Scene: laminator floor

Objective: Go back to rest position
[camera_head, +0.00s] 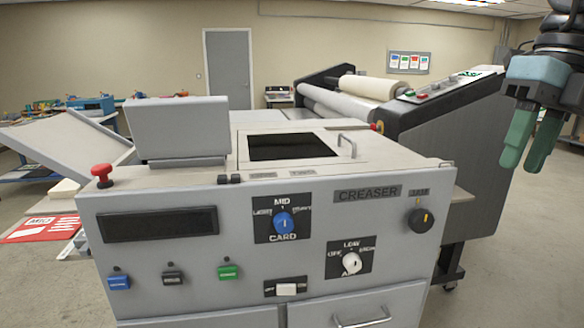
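My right gripper (523,165) hangs in the upper right corner, in front of the dark side of the laminator. Its two green fingers point down, with a narrow gap between them and nothing held. My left gripper is out of view. The grey creaser (330,205) stands close in front of me, apart from the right gripper. Its face carries a blue card knob (284,223), a white air knob (351,263), a black and yellow knob (421,220), an off/on switch (286,289) and several coloured buttons.
A red emergency button (102,174) stands on the creaser's left top corner. The laminator (440,125) with white rolls stands behind at the right. A sloped grey tray (65,145) and blue benches are at the left. Floor (510,270) is clear at the lower right.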

